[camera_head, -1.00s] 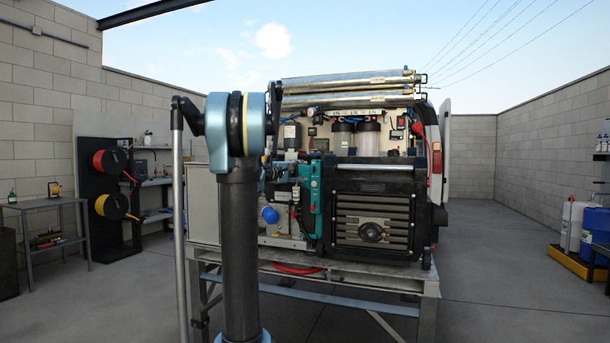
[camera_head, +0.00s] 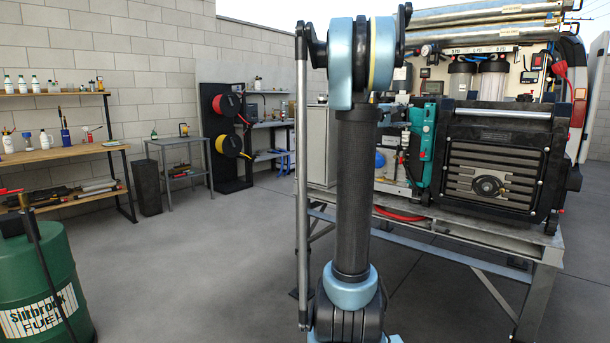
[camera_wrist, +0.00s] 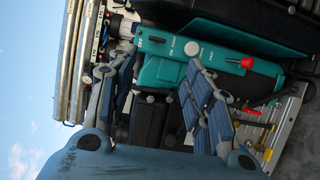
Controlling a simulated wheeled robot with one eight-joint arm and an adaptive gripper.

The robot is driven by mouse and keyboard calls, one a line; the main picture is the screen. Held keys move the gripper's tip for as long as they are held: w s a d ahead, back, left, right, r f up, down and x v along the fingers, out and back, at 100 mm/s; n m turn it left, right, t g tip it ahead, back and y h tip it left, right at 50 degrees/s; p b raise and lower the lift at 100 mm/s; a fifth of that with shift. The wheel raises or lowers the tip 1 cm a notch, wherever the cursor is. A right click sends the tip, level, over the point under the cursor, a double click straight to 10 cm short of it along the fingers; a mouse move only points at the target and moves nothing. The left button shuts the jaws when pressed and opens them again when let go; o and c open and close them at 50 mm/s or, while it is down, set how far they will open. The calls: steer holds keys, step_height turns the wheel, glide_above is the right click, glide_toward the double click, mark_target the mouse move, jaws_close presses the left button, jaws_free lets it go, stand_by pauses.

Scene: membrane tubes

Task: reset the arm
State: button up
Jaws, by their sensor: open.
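My gripper (camera_wrist: 152,88) shows in the wrist view with its two blue-grey padded fingers spread apart, nothing held between them. Beyond the fingers is a teal unit (camera_wrist: 165,72) with a red knob; I cannot tell the exact gap to it. In the head view my arm stands upright in the middle, and its end is mostly hidden behind the arm's column. The long silver membrane tubes (camera_head: 490,15) lie across the top of the equipment rack, and they also show at the left of the wrist view (camera_wrist: 68,60).
The teal unit (camera_head: 421,145) and a black slatted machine (camera_head: 495,165) sit on a metal stand (camera_head: 470,235). A green fuel drum (camera_head: 45,285), a workbench (camera_head: 70,153) and hose reels (camera_head: 228,145) are at left. The floor between them is clear.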

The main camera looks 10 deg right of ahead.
steer(key=s+a+f+m+g+y, duration=0.3)
steer(key=s+a+f+y, duration=1.4)
steer(key=s+a+f, duration=2.1)
step_height(320, 180, down, 4)
steer(key=shift+s+a+f+m, duration=0.15)
steer(key=shift+s+a+m, duration=0.2)
steer(key=shift+a, duration=0.45)
steer(key=shift+w+f, duration=0.2)
steer(key=shift+w, duration=0.25)
